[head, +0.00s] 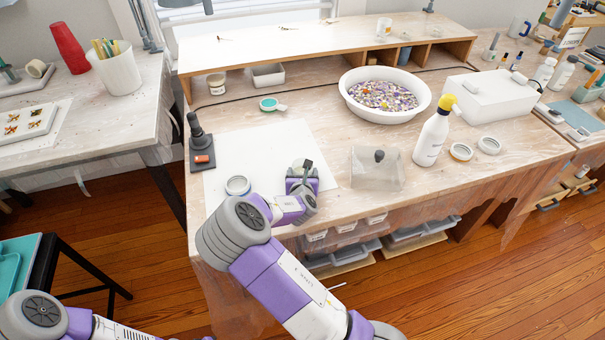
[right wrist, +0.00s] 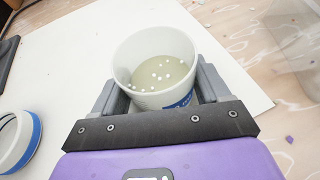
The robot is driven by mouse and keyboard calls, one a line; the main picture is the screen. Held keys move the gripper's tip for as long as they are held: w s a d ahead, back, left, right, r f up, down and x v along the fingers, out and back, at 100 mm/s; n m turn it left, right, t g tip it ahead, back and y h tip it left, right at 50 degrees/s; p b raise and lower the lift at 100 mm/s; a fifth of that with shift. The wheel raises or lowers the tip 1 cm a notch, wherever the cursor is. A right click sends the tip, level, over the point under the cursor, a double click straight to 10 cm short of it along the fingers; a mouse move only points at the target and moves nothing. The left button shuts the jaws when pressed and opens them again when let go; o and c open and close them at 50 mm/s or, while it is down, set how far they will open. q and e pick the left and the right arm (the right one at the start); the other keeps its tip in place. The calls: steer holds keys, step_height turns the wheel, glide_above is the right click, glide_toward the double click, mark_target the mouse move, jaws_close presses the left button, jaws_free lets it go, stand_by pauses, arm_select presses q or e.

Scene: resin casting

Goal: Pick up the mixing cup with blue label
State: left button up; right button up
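The mixing cup with blue label (right wrist: 150,53) is a white cup holding pale yellowish liquid with small white dots on it. In the right wrist view it sits between the two fingers of my right gripper (right wrist: 163,92), which lie close along both sides. A strip of blue label (right wrist: 182,101) shows low on its right. Whether the fingers press on it I cannot tell. In the head view the cup (head: 297,165) is at the front of the white sheet, partly hidden by my right gripper (head: 302,177). My left gripper is out of view.
A round white item with a blue band (head: 237,186) lies left of my right gripper. A clear box (head: 376,168) and a yellow-topped bottle (head: 431,140) stand to the right. A dark tool on a base (head: 201,145) is at the left. The white sheet (head: 245,145) has free room behind.

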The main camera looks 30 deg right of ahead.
steer(key=c, duration=0.5)
steer(key=shift+r, duration=0.1)
